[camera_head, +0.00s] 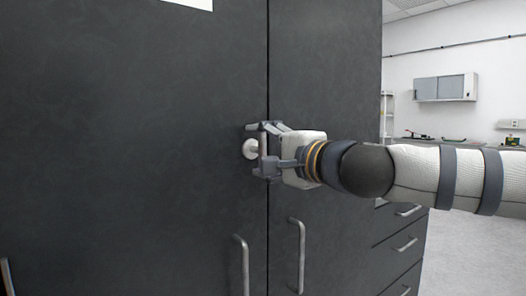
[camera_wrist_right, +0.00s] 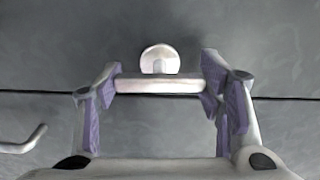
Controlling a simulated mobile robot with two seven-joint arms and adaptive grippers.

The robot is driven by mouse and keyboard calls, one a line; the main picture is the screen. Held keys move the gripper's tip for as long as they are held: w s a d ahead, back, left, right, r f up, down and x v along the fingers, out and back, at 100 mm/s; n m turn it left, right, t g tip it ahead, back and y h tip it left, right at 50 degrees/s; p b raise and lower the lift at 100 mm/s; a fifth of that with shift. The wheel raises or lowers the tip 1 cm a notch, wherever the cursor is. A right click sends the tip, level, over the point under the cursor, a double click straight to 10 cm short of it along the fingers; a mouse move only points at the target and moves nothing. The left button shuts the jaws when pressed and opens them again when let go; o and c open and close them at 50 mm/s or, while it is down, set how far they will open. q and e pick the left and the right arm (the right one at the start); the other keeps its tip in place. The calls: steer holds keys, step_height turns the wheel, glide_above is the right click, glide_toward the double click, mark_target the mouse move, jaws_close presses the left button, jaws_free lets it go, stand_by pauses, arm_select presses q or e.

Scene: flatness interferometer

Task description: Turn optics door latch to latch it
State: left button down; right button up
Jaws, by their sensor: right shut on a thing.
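The optics door latch (camera_head: 250,149) is a pale round knob with a crossbar, mounted on the dark cabinet door near the vertical seam. In the right wrist view, its round base (camera_wrist_right: 160,58) and its crossbar (camera_wrist_right: 160,86) show. My right gripper (camera_head: 264,151) reaches it from the right. In the right wrist view its two fingers (camera_wrist_right: 160,88) stand at the two ends of the crossbar, shut on it. The fingers partly hide the crossbar in the head view. My left gripper is not in view.
The dark cabinet doors (camera_head: 130,150) fill the left and middle. Vertical bar handles (camera_head: 242,266) and (camera_head: 299,255) stand below the latch. Drawers with handles (camera_head: 405,245) are at lower right. A wall cabinet (camera_head: 444,87) and open floor lie beyond.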

stand_by(0.3)
steer(key=o, duration=1.1)
steer(key=shift+o, duration=0.2)
steer(key=v, duration=1.2)
steer(key=shift+f, duration=0.1)
